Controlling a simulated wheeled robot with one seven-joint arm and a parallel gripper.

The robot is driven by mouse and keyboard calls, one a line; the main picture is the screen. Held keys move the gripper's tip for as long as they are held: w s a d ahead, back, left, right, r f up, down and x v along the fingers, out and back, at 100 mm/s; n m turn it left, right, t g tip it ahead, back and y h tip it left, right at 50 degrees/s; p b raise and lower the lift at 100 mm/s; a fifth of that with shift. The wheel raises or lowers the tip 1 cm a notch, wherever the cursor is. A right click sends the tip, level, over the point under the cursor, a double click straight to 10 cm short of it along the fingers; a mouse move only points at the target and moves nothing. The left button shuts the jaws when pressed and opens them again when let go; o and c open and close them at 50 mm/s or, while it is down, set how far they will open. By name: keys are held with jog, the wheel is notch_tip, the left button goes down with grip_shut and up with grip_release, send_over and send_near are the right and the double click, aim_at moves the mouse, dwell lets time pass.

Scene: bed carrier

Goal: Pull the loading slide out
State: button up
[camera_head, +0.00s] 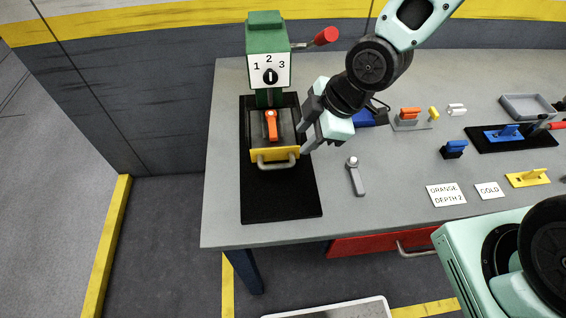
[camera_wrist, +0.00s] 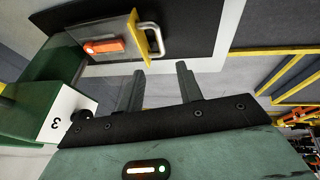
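The loading slide is a grey plate with a yellow front (camera_head: 274,155) and a grey bar handle (camera_head: 277,163). It sits on a black base mat (camera_head: 280,205) below the green press (camera_head: 267,40). An orange piece (camera_head: 271,125) lies on the slide. My gripper (camera_head: 306,132) is just right of the slide, above the table, with its fingers apart and nothing between them. In the wrist view, the two fingers (camera_wrist: 162,88) are spread, and the handle (camera_wrist: 154,42) shows beyond them, apart from them. The yellow front (camera_wrist: 136,38) also shows there.
The press has a 1-2-3 dial (camera_head: 270,76) and a red-knobbed lever (camera_head: 325,36). A small grey lever piece (camera_head: 356,178) lies right of the mat. Label cards (camera_head: 446,194) and coloured parts are farther right. A red drawer (camera_head: 380,243) is under the table. The mat's front is clear.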

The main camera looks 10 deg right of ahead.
aim_at(278, 165)
jog(key=x, duration=1.3)
jog(key=shift+p, duration=0.4)
grip_shut()
